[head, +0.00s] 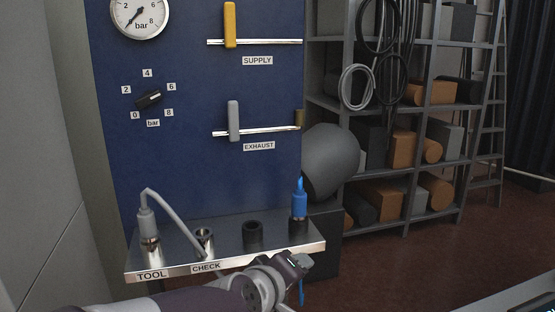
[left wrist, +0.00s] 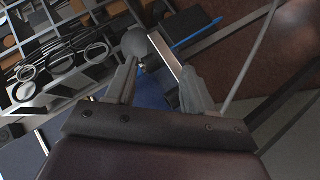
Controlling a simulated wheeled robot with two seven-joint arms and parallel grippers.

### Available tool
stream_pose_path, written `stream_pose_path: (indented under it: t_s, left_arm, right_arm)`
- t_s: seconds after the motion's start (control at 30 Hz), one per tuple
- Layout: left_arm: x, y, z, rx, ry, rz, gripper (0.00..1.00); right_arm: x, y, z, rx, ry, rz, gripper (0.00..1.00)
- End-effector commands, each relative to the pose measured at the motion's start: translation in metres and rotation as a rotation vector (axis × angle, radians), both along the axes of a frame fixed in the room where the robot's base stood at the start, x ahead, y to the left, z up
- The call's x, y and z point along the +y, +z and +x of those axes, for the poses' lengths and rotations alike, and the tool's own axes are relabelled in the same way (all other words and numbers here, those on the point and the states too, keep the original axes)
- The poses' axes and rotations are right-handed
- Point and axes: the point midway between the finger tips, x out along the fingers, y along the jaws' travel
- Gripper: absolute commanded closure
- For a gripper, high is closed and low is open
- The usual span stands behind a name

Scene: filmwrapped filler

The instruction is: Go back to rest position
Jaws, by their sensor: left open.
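My left gripper (head: 297,268) is just in front of the right part of the metal shelf (head: 292,252), at its front edge. In the left wrist view its two fingers (left wrist: 158,72) stand apart, and I see nothing held between them. My left arm comes in along the bottom edge of the head view. My right gripper is in neither view.
On the shelf stand a grey-hosed plug (head: 146,222) at TOOL, a CHECK socket (head: 205,238), a dark socket (head: 252,231) and a blue plug (head: 299,200). Behind is a blue panel (head: 190,90) with yellow (head: 230,25) and grey (head: 233,120) levers. A storage rack (head: 410,190) stands right.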

Motion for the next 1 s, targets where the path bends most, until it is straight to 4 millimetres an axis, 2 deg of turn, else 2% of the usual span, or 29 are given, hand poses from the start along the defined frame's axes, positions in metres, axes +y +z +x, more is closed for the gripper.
stream_pose_path:
  t_s: [0.03, 0.1, 0.2, 0.3, 0.4, 0.5, 0.53, 0.57, 0.6, 1.0]
  left_arm:
    - [0.016, -0.038, -0.013, 0.055, -0.083, 0.165, 0.47]
    - [0.043, -0.086, -0.036, 0.141, -0.218, 0.385, 0.47]
    - [0.083, -0.137, -0.072, 0.268, -0.38, 0.603, 0.47]
    - [0.121, -0.172, -0.106, 0.394, -0.5, 0.741, 0.47]
    - [0.156, -0.198, -0.139, 0.52, -0.574, 0.819, 0.47]
    - [0.193, -0.217, -0.168, 0.645, -0.565, 0.834, 0.47]
    - [0.205, -0.22, -0.17, 0.679, -0.521, 0.809, 0.47]
    - [0.216, -0.22, -0.168, 0.698, -0.477, 0.79, 0.47]
    - [0.211, -0.185, -0.166, 0.684, -0.491, 0.797, 0.47]
    - [0.209, -0.039, -0.165, 0.679, -0.492, 0.797, 0.47]
  right_arm:
    - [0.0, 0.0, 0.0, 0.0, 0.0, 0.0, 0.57]
    - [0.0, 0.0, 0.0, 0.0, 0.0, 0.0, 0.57]
    - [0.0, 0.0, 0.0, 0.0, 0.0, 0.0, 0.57]
    - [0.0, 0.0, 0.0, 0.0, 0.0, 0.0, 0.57]
    - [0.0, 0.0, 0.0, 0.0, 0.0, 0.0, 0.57]
    - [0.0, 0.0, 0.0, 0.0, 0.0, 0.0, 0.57]
    - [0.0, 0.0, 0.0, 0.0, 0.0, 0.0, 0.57]
    - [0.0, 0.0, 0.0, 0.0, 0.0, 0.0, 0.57]
    - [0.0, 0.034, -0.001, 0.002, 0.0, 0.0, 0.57]
    - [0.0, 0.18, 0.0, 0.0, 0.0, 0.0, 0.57]
